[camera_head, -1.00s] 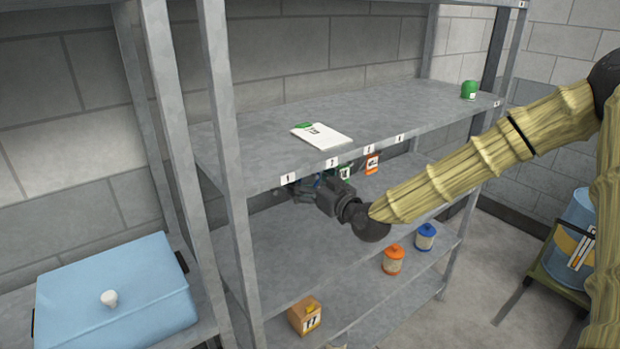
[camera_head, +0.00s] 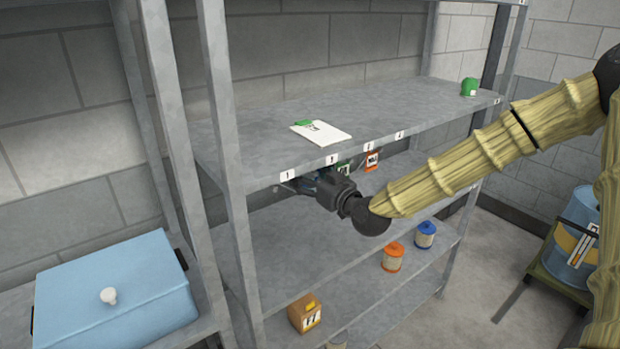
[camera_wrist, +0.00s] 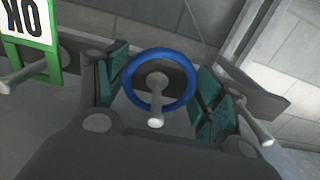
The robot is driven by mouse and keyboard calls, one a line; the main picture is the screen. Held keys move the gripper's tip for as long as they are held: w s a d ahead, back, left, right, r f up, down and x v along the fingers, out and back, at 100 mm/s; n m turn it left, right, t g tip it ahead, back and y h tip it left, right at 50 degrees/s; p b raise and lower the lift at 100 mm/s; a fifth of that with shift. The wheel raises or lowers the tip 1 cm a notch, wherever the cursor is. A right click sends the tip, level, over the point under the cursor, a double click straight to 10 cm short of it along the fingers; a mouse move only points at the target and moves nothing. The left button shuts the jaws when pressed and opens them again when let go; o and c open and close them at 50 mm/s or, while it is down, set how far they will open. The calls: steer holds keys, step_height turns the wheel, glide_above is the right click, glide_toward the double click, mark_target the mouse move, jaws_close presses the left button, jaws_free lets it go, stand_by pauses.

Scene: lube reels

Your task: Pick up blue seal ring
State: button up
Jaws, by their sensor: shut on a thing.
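The blue seal ring (camera_wrist: 128,82) is in the middle of the wrist view, between the green pads of my gripper (camera_wrist: 162,88). My gripper is shut on the ring from both sides. A metal peg (camera_wrist: 155,106) with a pale round end passes through the ring's opening and in front of its lower rim. In the head view my gripper (camera_head: 318,184) is just below the front edge of the upper shelf (camera_head: 390,110), near labels 1 and 2. There the ring is mostly hidden by the gripper.
Other pegs (camera_wrist: 20,77) stand at the sides, one beside a green-framed tag (camera_wrist: 30,50). An orange tag (camera_head: 372,161) hangs to the right. An orange reel (camera_head: 393,258), a blue reel (camera_head: 426,235) and a brown box (camera_head: 305,314) stand on the shelf below. A shelf post (camera_head: 228,150) is close on the left.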

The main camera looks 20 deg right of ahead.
steer(key=shift+r, duration=0.4)
steer(key=b+v, duration=0.2)
steer(key=v, duration=1.6)
steer(key=shift+b, duration=0.35)
